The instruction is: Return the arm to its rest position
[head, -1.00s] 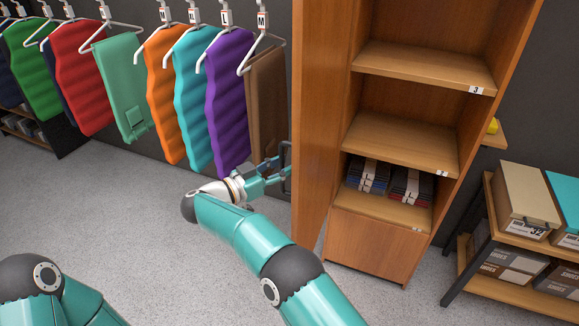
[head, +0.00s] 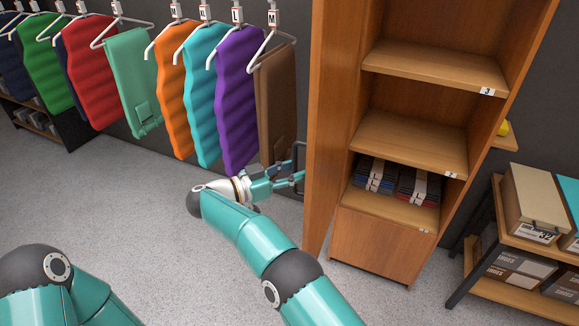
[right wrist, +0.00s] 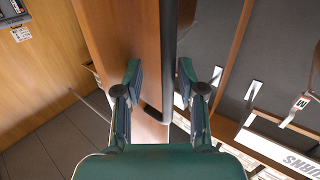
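My right gripper (head: 293,174) is beside the open wooden cabinet door (head: 326,120), at its dark handle (head: 300,155). In the right wrist view my right gripper (right wrist: 159,72) has its two fingers spread apart. The dark handle (right wrist: 167,60) runs between them along the door panel (right wrist: 125,30), with gaps showing on both sides. Whether the fingers reach fully around the handle is hard to tell. My left arm (head: 55,285) shows only as a bent part at the lower left; its gripper is out of view.
The wooden cabinet (head: 375,245) stands open, with folded dark clothes (head: 375,176) on a low shelf. Hanging garments, including brown trousers (head: 277,100) and a purple one (head: 237,100), are close behind my right gripper. A shoe rack (head: 455,295) stands at the right. Grey floor (head: 130,210) is clear.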

